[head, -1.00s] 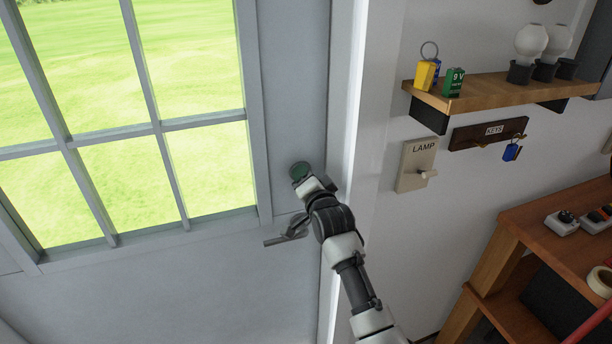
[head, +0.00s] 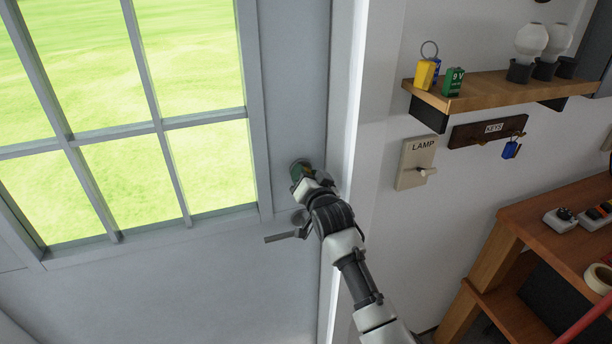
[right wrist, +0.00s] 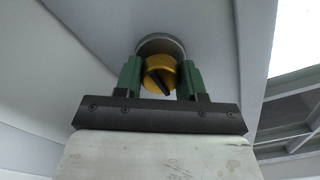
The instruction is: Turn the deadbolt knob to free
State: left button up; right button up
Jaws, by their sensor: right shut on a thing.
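The deadbolt knob (right wrist: 158,74) is a brass-coloured round knob with a dark slanted mark on its face, on a grey round plate (right wrist: 160,43) on the door. In the right wrist view my right gripper (right wrist: 160,80) has its two green fingers on either side of the knob, shut on it. In the head view the right gripper (head: 303,175) is at the deadbolt on the door's right edge, and it hides the knob. The door lever handle (head: 285,235) is just below, partly behind my wrist. My left gripper is not in view.
The grey door has a paned window (head: 130,130) on the left. Right of the frame are a lamp switch (head: 415,165), a key rack (head: 488,133), a wooden shelf (head: 490,92) with batteries and bulbs, and a wooden bench (head: 545,222) at lower right.

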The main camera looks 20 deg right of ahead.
jog(key=o, duration=0.9)
jog(key=shift+s+d+b, duration=0.2)
jog(key=shift+s+b, duration=1.05)
jog(key=shift+s, duration=4.15)
jog(key=shift+f, duration=0.15)
